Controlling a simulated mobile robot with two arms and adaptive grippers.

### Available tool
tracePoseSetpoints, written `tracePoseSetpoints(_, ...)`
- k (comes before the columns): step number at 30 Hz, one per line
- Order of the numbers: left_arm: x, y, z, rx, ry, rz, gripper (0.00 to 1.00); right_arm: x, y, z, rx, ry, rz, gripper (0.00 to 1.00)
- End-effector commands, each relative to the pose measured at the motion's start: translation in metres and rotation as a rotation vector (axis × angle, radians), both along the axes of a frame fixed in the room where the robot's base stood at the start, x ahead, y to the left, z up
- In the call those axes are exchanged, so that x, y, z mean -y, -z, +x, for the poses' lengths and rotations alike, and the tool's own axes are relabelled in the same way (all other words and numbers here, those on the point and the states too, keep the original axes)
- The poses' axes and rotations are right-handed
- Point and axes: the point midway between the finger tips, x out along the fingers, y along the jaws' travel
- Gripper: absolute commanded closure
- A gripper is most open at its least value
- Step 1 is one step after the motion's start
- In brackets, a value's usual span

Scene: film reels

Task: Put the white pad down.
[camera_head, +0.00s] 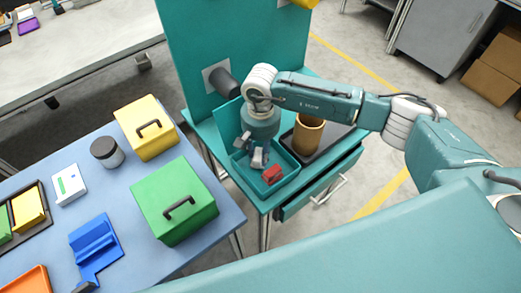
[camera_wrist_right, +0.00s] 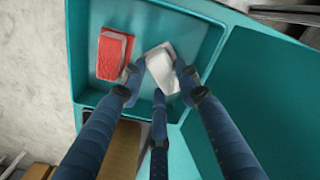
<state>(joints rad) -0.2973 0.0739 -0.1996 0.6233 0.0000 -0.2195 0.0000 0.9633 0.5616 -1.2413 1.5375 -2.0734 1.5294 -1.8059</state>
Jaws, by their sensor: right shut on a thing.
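The white pad (camera_wrist_right: 164,72) is between the fingertips of my right gripper (camera_wrist_right: 160,80) in the right wrist view. The gripper is shut on it. In the head view my right gripper (camera_head: 258,158) points down into a teal tray (camera_head: 246,178), and the fingers largely hide the pad. The tray's bare floor shows in the wrist view (camera_wrist_right: 145,25). I cannot tell whether the pad touches the floor. A red pad-like block (camera_head: 272,174) lies in the tray beside the fingers; it also shows in the wrist view (camera_wrist_right: 112,55). My left gripper is not in view.
A brown cylinder (camera_head: 308,135) stands on a dark tray right beside the teal tray. A teal upright panel rises behind. A drawer (camera_head: 318,190) is below. On the blue table at left are a green box (camera_head: 172,200), a yellow box (camera_head: 147,128) and a dark jar (camera_head: 107,152).

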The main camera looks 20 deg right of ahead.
Motion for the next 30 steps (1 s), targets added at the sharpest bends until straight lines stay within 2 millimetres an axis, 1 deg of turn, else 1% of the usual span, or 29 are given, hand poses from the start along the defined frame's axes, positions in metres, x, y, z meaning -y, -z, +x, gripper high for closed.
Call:
tracePoseSetpoints(7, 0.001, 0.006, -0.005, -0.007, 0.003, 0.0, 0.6, 0.0, 0.004, 0.0, 0.0, 0.0, 0.0, 0.94)
tracePoseSetpoints(8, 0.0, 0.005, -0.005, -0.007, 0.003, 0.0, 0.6, 0.0, 0.003, 0.0, 0.0, 0.0, 0.0, 0.64)
tracePoseSetpoints(9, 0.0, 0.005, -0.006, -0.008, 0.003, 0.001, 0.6, 0.0, 0.002, 0.0, 0.0, 0.0, 0.0, 0.56)
tracePoseSetpoints(10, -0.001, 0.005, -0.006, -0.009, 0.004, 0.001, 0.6, 0.0, 0.002, 0.0, 0.0, 0.0, 0.0, 0.5)
tracePoseSetpoints(18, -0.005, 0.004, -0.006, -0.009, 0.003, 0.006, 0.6, 0.0, 0.002, 0.0, -0.001, 0.001, 0.0, 0.49)
tracePoseSetpoints(22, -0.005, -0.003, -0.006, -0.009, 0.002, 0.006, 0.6, 0.0, -0.004, 0.0, -0.001, 0.001, 0.0, 0.49)
tracePoseSetpoints(23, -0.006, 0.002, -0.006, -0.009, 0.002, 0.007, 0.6, 0.0, -0.005, 0.001, 0.002, 0.0, 0.001, 0.49)
tracePoseSetpoints(26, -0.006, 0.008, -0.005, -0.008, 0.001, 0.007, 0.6, 0.0, -0.02, 0.002, 0.005, 0.0, 0.002, 0.49)
tracePoseSetpoints(30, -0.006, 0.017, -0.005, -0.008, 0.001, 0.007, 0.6, 0.0, -0.051, 0.002, 0.007, -0.001, 0.001, 0.49)
